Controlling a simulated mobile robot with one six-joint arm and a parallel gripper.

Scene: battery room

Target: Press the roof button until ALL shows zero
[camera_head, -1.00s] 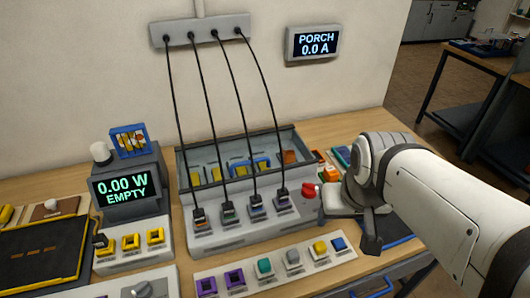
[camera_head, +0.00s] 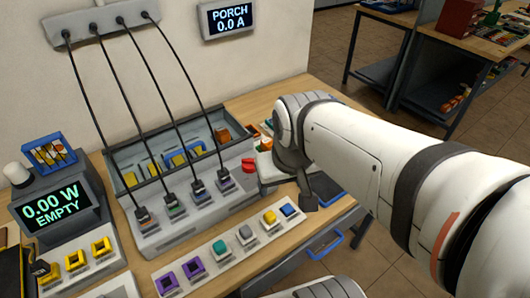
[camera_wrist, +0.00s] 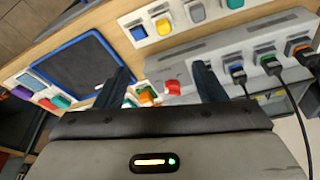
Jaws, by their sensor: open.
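A wall display (camera_head: 229,17) reads "PORCH 0.0 A"; no display in view reads ALL. A pale button strip on the bench carries purple, teal (camera_head: 219,247), grey (camera_head: 245,233), yellow (camera_head: 269,217) and blue (camera_head: 289,210) buttons. Their labels are too small to read, so I cannot tell which is roof. In the wrist view the blue (camera_wrist: 138,32), yellow (camera_wrist: 163,25) and grey (camera_wrist: 197,13) buttons lie beyond my gripper. My gripper (camera_wrist: 162,82) is open and empty, its two dark fingers apart.
A grey unit with several plugged cables has a red knob (camera_head: 248,166), also in the wrist view (camera_wrist: 172,88). A meter (camera_head: 54,206) reads "0.00 W EMPTY". A blue-rimmed dark tray (camera_wrist: 72,66) and small coloured blocks lie nearby. Another bench stands at the back right.

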